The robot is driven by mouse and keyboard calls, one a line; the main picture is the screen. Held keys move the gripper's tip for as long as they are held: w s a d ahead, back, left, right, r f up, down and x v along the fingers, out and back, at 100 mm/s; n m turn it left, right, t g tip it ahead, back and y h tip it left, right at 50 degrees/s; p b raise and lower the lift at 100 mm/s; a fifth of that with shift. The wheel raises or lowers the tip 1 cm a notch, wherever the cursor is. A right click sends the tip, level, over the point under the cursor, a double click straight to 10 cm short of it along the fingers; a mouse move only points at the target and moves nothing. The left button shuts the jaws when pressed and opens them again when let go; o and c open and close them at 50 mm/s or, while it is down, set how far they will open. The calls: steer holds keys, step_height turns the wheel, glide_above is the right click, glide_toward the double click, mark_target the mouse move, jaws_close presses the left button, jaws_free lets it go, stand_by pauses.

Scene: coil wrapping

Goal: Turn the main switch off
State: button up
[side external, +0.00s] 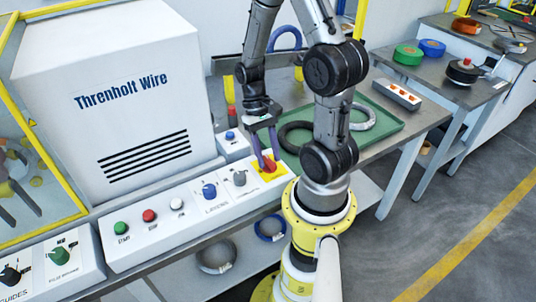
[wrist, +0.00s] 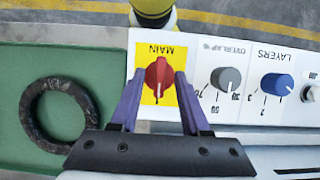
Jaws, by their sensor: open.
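The main switch is a red rotary knob (wrist: 159,76) on a yellow plate (wrist: 147,98) labelled MAIN, at the end of the white control panel. In the side external view the red knob (side external: 269,163) is partly hidden by my gripper. My gripper (wrist: 158,80) is open, with one purple finger on each side of the red knob. I cannot tell whether the fingers touch it. The pale line on the knob runs along the length of the fingers in the wrist view.
Next to the switch are the grey overlap knob (wrist: 225,79) and the blue layers knob (wrist: 277,85). A green tray (wrist: 15,95) with a black coil (wrist: 58,110) lies on the other side. A white Threnholt Wire cabinet (side external: 115,95) stands behind the panel.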

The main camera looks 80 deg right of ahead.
jaws_close()
stand_by(0.3)
steer(key=shift+n, duration=0.3)
steer(key=n+h, duration=0.1)
steer(key=n, duration=0.2)
steer(key=shift+a+n+g, duration=0.1)
steer(key=shift+n+g, duration=0.2)
steer(key=shift+g, duration=0.1)
steer(key=n+h, duration=0.1)
steer(key=n, duration=0.1)
steer(key=n+h, duration=0.1)
steer(key=n, duration=0.2)
steer(key=shift+w+a+h, duration=0.1)
steer(key=shift+a+h, duration=0.05)
steer(key=shift+h, duration=0.15)
steer(key=n, duration=0.2)
steer(key=n+h, duration=0.1)
steer(key=n, duration=0.1)
steer(key=shift+a+n+h, duration=0.1)
steer(key=shift+n+h, duration=0.2)
steer(key=shift+n, duration=0.1)
steer(key=shift+a+n+t+h, duration=0.1)
steer(key=shift+n+t+h, duration=0.4)
steer(key=shift+n, duration=1.4)
